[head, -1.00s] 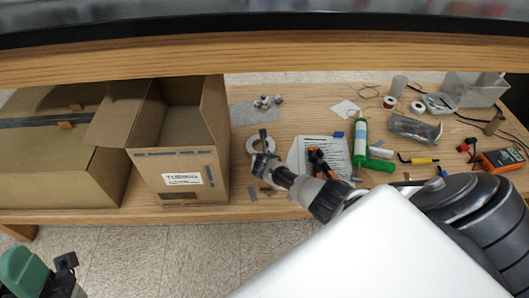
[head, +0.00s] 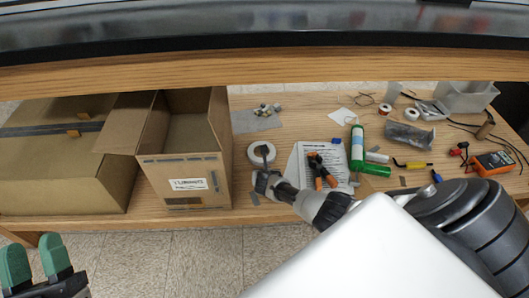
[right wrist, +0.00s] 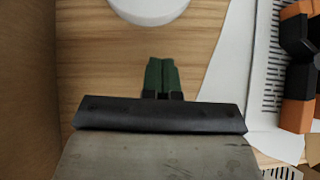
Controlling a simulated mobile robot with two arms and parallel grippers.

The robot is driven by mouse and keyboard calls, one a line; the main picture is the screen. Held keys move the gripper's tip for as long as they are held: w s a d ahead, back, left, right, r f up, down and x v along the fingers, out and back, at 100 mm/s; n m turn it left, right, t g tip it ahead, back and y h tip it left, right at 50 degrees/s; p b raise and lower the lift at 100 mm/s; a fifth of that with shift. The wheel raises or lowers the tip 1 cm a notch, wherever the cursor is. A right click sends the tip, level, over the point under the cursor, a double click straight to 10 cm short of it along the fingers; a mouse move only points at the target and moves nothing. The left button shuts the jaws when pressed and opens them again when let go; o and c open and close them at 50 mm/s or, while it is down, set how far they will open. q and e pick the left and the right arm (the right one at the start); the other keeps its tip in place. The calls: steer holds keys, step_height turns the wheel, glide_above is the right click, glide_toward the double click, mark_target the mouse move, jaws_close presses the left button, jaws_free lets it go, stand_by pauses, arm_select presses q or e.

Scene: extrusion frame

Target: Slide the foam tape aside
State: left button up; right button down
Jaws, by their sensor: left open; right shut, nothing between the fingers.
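The foam tape is a white roll (head: 254,155) lying flat on the wooden shelf, just right of the open tubing box. My right gripper's dark hand (head: 266,182) is at the roll's front side and covers part of it in the head view. In the right wrist view the roll (right wrist: 148,8) shows cut off at the top edge. My right gripper's green fingers (right wrist: 161,64) are shut together and empty, pointing at the roll with a gap of bare wood between in that picture. My left gripper (head: 33,246) is open and empty at the lower left, over the floor.
The open cardboard box (head: 187,173) stands close left of the roll. A printed sheet (head: 303,163) with orange-handled pliers (head: 320,170) lies to its right. A grey mat (head: 255,123) with small metal parts lies behind. A wooden beam (head: 300,66) runs across above the shelf.

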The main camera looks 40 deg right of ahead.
steer(key=shift+s+a+r+p, duration=0.15)
steer(key=shift+s+r+p, duration=0.35)
steer(key=shift+p, duration=0.2)
arm_select(q)
step_height(320, 180, down, 10)
steer(key=a+g+y+p, duration=0.1)
steer(key=g+y+p, duration=0.15)
steer(key=g, duration=0.75)
arm_select(e)
steer(key=v, duration=0.2)
steer(key=shift+s+a+r, duration=0.2)
steer(key=shift+r, duration=0.15)
steer(key=shift+p+v, duration=0.55)
steer(key=shift+v, duration=0.35)
arm_select(q)
steer(key=s+a+f+g+y+p, duration=0.1)
steer(key=s+a+f+g+y, duration=0.2)
steer(key=s+f+g, duration=0.4)
steer(key=shift+s+a+n+g+p, duration=0.4)
steer(key=shift+s+a+g, duration=0.3)
steer(key=shift+s+g, duration=0.4)
arm_select(e)
steer(key=shift+v, duration=1.4)
